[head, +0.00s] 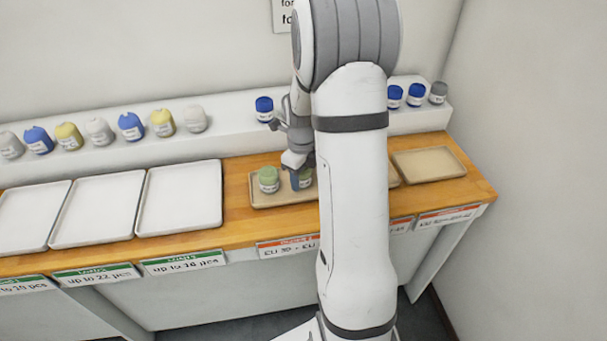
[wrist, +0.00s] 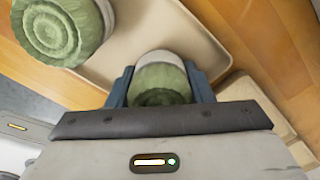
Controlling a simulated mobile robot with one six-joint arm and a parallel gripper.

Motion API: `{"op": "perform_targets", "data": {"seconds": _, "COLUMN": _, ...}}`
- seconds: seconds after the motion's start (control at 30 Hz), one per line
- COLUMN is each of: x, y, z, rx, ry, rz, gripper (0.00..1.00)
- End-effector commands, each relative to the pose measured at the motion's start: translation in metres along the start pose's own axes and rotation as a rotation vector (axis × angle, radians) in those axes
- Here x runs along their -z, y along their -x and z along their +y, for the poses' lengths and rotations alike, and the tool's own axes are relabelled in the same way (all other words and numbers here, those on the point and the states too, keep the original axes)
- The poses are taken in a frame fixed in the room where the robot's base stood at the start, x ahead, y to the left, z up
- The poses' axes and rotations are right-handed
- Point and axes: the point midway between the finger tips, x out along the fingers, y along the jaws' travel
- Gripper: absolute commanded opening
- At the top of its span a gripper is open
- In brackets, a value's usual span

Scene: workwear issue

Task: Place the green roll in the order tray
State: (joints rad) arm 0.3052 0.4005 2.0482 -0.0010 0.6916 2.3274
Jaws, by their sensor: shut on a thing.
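My gripper (wrist: 160,88) is shut on a green roll (wrist: 162,78) with a white band, held between its two blue-grey fingers. In the head view the gripper (head: 301,178) is over a beige tray (head: 262,200) on the wooden counter, and the held roll is mostly hidden by the fingers and my arm. Another green roll (head: 268,178) stands upright in the same tray, just left of the gripper; it also shows large at the upper left of the wrist view (wrist: 60,28). I cannot tell whether the held roll touches the tray.
Several white trays (head: 180,196) lie to the left. A second beige tray (head: 428,165) at the right is empty. Blue, yellow, white and grey rolls stand on the raised white shelf (head: 235,125) behind. My arm hides the counter's middle right. Labels line the front edge.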

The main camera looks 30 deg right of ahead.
Motion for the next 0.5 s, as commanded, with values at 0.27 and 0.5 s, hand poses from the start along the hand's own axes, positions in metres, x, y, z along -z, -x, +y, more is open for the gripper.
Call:
{"op": "perform_targets", "data": {"seconds": 0.27, "x": 0.0003, "y": -0.0028, "z": -0.0003, "rx": 0.000, "ry": -0.001, "rz": 0.000, "gripper": 0.57}}
{"op": "perform_targets", "data": {"seconds": 0.5, "x": 0.0005, "y": -0.0026, "z": -0.0004, "rx": 0.000, "ry": -0.001, "rz": 0.000, "gripper": 0.69}}
